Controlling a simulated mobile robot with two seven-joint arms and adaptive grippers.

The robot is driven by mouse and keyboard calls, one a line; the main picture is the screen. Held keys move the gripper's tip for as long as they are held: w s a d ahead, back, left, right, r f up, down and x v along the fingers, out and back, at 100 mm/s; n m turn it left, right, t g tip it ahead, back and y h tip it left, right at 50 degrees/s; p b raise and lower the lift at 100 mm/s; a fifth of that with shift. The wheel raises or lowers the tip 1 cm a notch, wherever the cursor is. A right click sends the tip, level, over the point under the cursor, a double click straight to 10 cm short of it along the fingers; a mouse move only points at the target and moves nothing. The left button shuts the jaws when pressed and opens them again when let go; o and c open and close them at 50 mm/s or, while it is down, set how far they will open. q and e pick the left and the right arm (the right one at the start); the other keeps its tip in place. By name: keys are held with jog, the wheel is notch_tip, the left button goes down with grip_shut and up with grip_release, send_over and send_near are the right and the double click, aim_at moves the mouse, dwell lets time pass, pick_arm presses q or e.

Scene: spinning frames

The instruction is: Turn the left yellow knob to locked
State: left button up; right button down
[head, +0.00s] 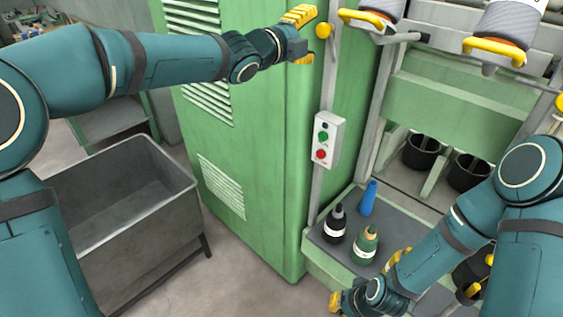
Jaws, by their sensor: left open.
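The left yellow knob (324,30) is a small round yellow ball on the upright grey post at the corner of the green cabinet, at the top centre. My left gripper (303,37) is just left of the knob, with its yellow fingers apart, one above the other. The knob appears to be outside the fingers; I cannot tell whether they touch. Any locked marking is not readable. Another yellow knob (560,102) is cut by the right edge. My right gripper (347,299) is low at the bottom, partly hidden by its own wrist, and its opening is unclear.
A switch box (327,140) with green and red buttons is on the post. A black bottle (336,224), a green bottle (365,245) and a blue bottle (369,198) stand on a shelf near my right arm. A grey bin (125,225) stands left of the green cabinet (262,190).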

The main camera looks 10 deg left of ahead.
pick_arm(q)
jog(key=v, duration=0.8)
notch_tip(320, 180, down, 30)
jog(key=n+g+y+b, duration=0.3)
jog(key=n, duration=0.9)
jog(key=shift+w+n+g+b, duration=0.3)
jog(key=shift+w+g+b, duration=0.05)
jog(key=shift+w+g, duration=0.1)
pick_arm(e)
jog(key=shift+w+d+f, duration=0.1)
jog(key=shift+w+f, duration=0.2)
jog(key=shift+f, duration=0.35)
jog(key=shift+w+d+f, duration=0.15)
jog(key=shift+w+f, duration=0.1)
jog(key=shift+f, duration=0.4)
jog(key=shift+w+d+f, duration=0.1)
jog(key=shift+w+f, duration=0.2)
jog(key=shift+f, duration=0.35)
pick_arm(q)
jog(key=shift+f, duration=0.1)
